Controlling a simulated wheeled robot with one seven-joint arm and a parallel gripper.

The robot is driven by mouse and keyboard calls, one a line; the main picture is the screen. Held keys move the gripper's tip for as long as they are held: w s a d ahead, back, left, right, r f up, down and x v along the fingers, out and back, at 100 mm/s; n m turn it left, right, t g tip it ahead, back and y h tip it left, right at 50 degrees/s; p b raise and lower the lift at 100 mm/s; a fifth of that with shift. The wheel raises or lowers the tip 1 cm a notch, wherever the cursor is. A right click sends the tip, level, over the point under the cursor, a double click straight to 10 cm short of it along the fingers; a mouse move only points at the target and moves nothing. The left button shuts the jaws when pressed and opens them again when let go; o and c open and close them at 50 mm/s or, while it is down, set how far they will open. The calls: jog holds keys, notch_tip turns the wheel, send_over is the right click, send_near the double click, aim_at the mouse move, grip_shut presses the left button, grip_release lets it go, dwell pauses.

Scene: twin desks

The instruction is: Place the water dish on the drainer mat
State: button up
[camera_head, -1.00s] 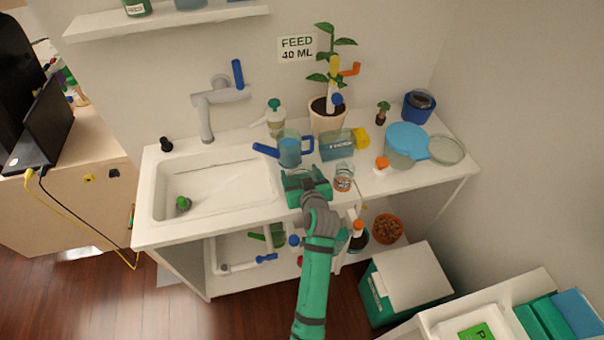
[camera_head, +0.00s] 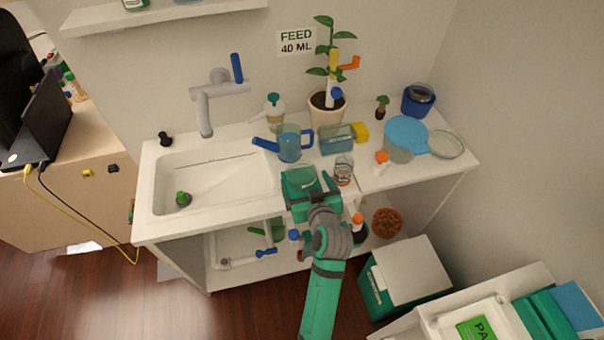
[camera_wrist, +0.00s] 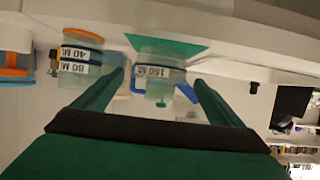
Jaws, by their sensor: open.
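A clear, shallow round dish (camera_head: 446,144) lies at the right end of the counter and may be the water dish. A flat teal piece (camera_wrist: 167,45) in the wrist view may be the drainer mat; I cannot be sure of either. My gripper (camera_head: 312,178) is open and empty over the counter's front edge, well left of the dish. In the wrist view its fingers (camera_wrist: 158,78) are spread, with a clear jug marked 160 ML (camera_wrist: 158,72) beyond and between them. The jug (camera_head: 290,143) has blue handles. The dish is not recognisable in the wrist view.
A small measuring glass (camera_head: 344,170) stands just right of my gripper. A blue-topped container (camera_head: 406,131) stands beside the dish. A sink (camera_head: 215,185) lies left. A potted plant (camera_head: 326,112) and a clear teal box (camera_head: 336,139) stand behind. A white-lidded cooler (camera_head: 408,275) is below right.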

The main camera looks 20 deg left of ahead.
jog(key=shift+v, duration=1.55)
jog(key=s+d+f+m+t+h, duration=0.1)
jog(key=s+d+f+m+h, duration=0.1)
jog(key=s+d+f, duration=0.3)
jog(key=s+d+f+m+h, duration=0.1)
jog(key=s+d, duration=0.2)
jog(key=s, duration=0.4)
jog(key=s+d+f+m+t+h, duration=0.1)
jog(key=s+d+f+m+h, duration=0.1)
jog(key=s+d+f, duration=0.3)
jog(key=s+d+r+m+t+h, duration=0.1)
jog(key=s+r, duration=0.3)
jog(key=s, duration=0.5)
jog(key=s+d+r+t+h, duration=0.1)
jog(key=s+r, duration=0.3)
jog(key=s, duration=0.6)
jog(key=shift+s+d+r+m, duration=0.2)
jog(key=shift+s+d+m, duration=0.05)
jog(key=shift+m, duration=0.15)
